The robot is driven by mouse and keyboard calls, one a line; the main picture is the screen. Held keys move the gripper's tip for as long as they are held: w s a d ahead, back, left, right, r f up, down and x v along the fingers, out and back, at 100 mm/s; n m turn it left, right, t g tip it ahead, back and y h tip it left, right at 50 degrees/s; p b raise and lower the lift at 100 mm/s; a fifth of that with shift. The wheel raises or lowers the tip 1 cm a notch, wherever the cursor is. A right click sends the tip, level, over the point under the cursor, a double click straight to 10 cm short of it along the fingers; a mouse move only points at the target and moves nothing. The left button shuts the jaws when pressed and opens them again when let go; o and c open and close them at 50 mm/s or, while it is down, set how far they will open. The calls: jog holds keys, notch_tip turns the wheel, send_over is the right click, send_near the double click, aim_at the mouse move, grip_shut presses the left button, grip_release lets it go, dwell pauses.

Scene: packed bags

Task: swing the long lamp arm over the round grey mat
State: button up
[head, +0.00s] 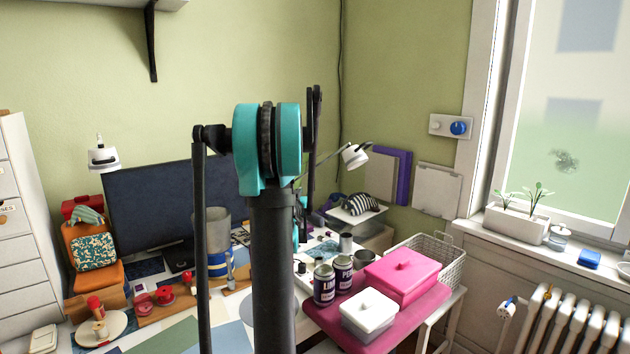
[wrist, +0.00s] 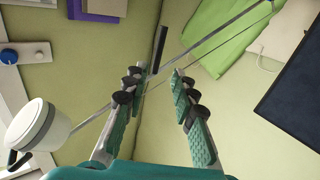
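In the head view the lamp's white head (head: 355,155) hangs right of my arm, and its thin arm (head: 326,158) runs left behind my own arm. In the wrist view the white lamp head (wrist: 32,128) is at left, and the long lamp arm (wrist: 222,38) slants up to the right across the gap between my fingers. My gripper (wrist: 157,74) is open; I cannot tell how deep the lamp arm lies between the fingers. The round grey mat (head: 286,318) is on the desk, partly hidden by my arm. My gripper is mostly hidden in the head view.
A dark monitor (head: 150,210) stands at the back of the desk. Cans (head: 324,284), a pink box (head: 402,275) and a white box (head: 369,314) crowd the right. A wire basket (head: 448,262) stands behind.

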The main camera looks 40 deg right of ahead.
jog(key=x, duration=1.8)
jog(key=shift+s, duration=0.1)
grip_shut()
